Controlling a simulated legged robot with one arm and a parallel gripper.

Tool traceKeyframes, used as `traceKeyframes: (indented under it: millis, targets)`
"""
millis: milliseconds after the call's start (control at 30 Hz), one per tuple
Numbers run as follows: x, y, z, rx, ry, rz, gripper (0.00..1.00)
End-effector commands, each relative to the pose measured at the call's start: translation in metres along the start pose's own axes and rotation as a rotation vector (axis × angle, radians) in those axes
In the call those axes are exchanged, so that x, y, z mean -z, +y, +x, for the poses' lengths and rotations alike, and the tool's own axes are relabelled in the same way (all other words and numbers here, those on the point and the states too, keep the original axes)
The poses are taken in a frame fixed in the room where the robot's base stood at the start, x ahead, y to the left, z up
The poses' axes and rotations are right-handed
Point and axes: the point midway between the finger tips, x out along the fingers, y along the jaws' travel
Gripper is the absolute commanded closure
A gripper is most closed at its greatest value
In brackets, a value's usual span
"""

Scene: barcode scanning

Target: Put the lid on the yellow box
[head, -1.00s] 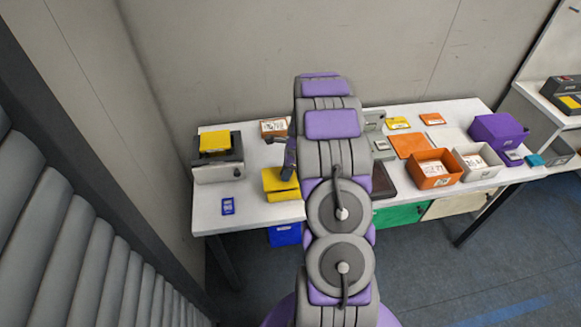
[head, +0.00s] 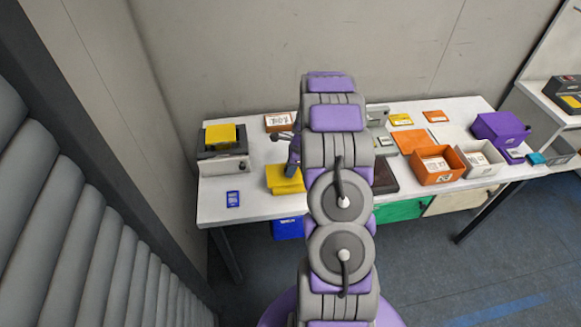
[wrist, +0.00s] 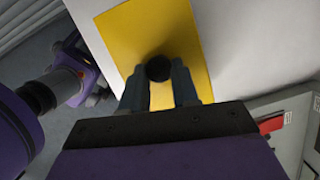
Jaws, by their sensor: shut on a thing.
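A flat yellow lid (wrist: 185,35) with a round black knob (wrist: 158,68) fills the middle of the wrist view. My gripper (wrist: 159,78) is shut on the knob, one finger on each side. In the head view my gripper (head: 291,168) points down over the yellow box (head: 286,188) near the table's front edge. The lid (head: 280,172) shows there at the top of the box. My arm hides the right side of both. I cannot tell whether the lid is fully seated.
The white table (head: 255,205) has a grey device with a yellow top (head: 222,140) and a blue card (head: 233,198) at left. An orange box (head: 436,178), a pale box (head: 482,172) and a purple box (head: 497,127) stand at right. A wall is behind.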

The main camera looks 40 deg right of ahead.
Motion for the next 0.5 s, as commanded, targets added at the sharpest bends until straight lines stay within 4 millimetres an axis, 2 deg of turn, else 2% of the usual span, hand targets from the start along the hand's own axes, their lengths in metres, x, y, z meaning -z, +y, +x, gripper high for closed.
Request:
traceKeyframes:
  millis: [500]
  targets:
    - [-0.0061,0.0053,-0.0034,0.006,0.004,-0.001,1.00]
